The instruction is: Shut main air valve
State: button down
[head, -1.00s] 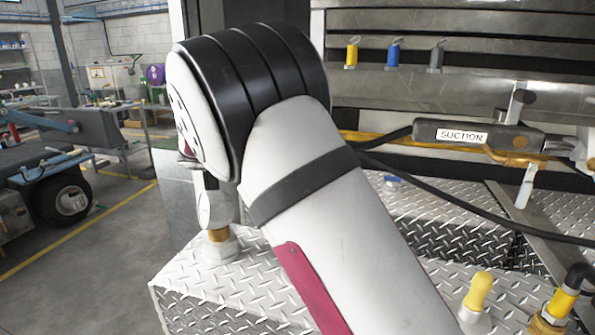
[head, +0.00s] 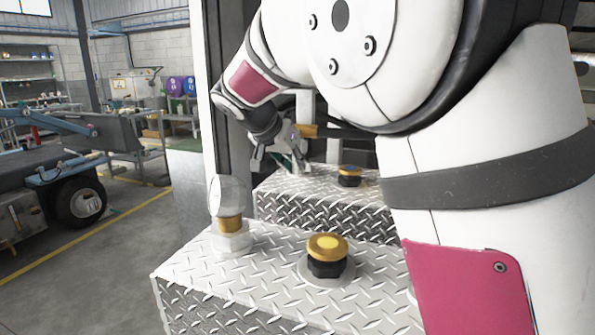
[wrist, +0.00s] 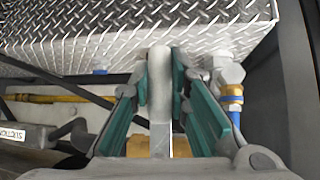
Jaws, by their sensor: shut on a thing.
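My gripper (head: 272,152) is at the far end of my arm, low behind the front tread-plate box in the head view. In the wrist view its teal-padded fingers (wrist: 160,95) are closed on both sides of a pale grey valve lever (wrist: 160,85). The lever stands lengthwise between the pads, and a brass valve body (wrist: 148,146) shows below it, partly hidden by the fingers. A brass part (head: 307,131) also shows just right of the gripper in the head view. No label is visible on this valve.
Tread-plate boxes (head: 215,292) carry a round gauge (head: 224,197) and a yellow-capped fitting (head: 327,247). In the wrist view a blue-and-brass fitting (wrist: 232,95) is close right, and hoses and a SUCTION handle (wrist: 25,133) are left. Open floor lies at the left.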

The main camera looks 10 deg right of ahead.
jog(key=shift+w+a, duration=0.1)
jog(key=shift+a, duration=0.1)
dwell(0.4)
jog(key=c, duration=1.5)
grip_release()
jog(key=v, duration=1.2)
jog(key=shift+d, duration=0.2)
